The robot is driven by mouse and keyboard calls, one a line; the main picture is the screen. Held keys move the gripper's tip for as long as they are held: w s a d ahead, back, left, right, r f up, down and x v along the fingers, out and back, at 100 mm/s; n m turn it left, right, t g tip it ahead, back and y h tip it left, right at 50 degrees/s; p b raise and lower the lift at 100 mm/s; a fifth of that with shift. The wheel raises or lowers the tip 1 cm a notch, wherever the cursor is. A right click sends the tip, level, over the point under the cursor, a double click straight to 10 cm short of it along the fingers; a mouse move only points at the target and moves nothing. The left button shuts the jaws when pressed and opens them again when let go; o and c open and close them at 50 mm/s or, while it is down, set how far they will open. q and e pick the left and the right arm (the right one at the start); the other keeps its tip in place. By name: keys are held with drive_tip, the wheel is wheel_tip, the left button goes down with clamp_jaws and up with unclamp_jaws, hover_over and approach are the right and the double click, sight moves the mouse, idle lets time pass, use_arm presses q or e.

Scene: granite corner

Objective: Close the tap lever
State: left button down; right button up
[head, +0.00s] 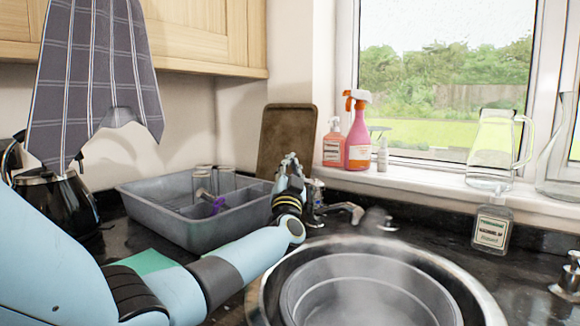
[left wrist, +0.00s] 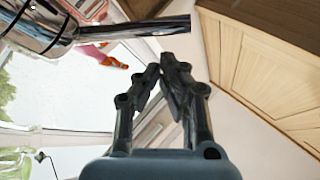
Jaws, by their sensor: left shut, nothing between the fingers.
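The chrome tap (head: 318,197) stands behind the sink's left rim, with its spout (head: 345,209) pointing right. In the left wrist view, the chrome tap body (left wrist: 40,25) fills the upper left corner, and a straight dark metal bar (left wrist: 135,29), apparently its lever, runs right from it. My left gripper (head: 290,160) points upward beside the tap, on its left. In the left wrist view my left gripper (left wrist: 166,68) has its fingers together with nothing between them. The bar appears beyond the fingertips, with a visible gap. My arm partly hides the tap base. My right gripper is out of view.
A round steel sink (head: 470,275) holds a grey basin (head: 372,268) in a pale haze. A grey dish rack (head: 150,200) with glasses stands left of my gripper, before a brown board (head: 284,140). Spray bottles (head: 358,135) and a glass jug (head: 492,150) line the windowsill.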

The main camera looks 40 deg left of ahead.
use_arm(q)
drive_tip(key=d+r+v, duration=0.1)
drive_tip(key=v, duration=0.8)
wheel_tip(320, 180, up, 5)
drive_tip(key=w+n+g+p, duration=0.1)
drive_tip(key=w+n+g, duration=0.1)
drive_tip(key=n+g, duration=0.35)
drive_tip(key=w+a+f+b, duration=0.2)
drive_tip(key=w+a+b, duration=0.1)
drive_tip(key=w+a, duration=0.2)
drive_tip(key=shift+a+f, duration=0.3)
drive_tip(key=shift+a, duration=0.8)
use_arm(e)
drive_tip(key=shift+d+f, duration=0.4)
